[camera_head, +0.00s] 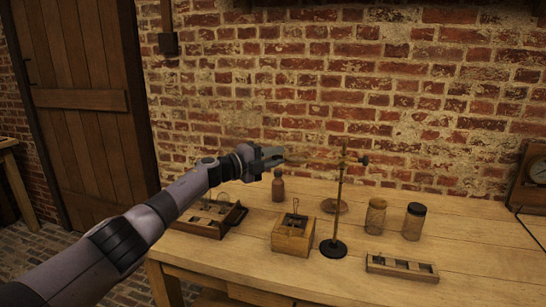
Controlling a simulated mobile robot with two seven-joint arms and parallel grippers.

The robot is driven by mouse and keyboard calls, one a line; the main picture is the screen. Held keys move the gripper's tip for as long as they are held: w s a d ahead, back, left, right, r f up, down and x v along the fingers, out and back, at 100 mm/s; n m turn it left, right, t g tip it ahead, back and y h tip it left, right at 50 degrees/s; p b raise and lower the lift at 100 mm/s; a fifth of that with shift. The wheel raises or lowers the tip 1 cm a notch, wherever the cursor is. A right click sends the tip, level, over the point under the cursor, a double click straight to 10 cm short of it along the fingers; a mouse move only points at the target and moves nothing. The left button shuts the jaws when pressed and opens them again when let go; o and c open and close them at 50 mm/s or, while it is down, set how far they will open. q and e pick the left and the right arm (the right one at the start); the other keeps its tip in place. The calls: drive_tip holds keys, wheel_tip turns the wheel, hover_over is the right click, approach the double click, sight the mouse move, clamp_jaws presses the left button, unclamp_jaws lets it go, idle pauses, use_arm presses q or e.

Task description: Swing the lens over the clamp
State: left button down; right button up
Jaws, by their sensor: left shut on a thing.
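My left gripper (274,157) comes in from the left and is raised above the back of the bench. It is shut on a thin piece that I take to be part of the lens; the glass is not clear. A stand (339,200) with a black round base and an upright brass rod stands to the right of my gripper, with a knob near its top. The clamp seems to be the small metal fitting (295,217) on the wooden box (292,238), left of the stand and below my gripper. My right gripper is not in view.
A brown bottle (278,186) stands behind the box. Two jars (375,216) (414,221) stand right of the stand, one dark-capped. A slotted wooden tray (402,268) lies in front, a divided box (209,219) at left. The right part of the bench is mostly clear.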

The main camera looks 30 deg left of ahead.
use_arm(q)
drive_tip(key=shift+d+f, duration=0.1)
idle(0.3)
drive_tip(key=c, duration=1.1)
unclamp_jaws()
drive_tip(key=shift+s, duration=0.1)
drive_tip(key=shift+o, duration=0.2)
drive_tip(key=v, duration=0.7)
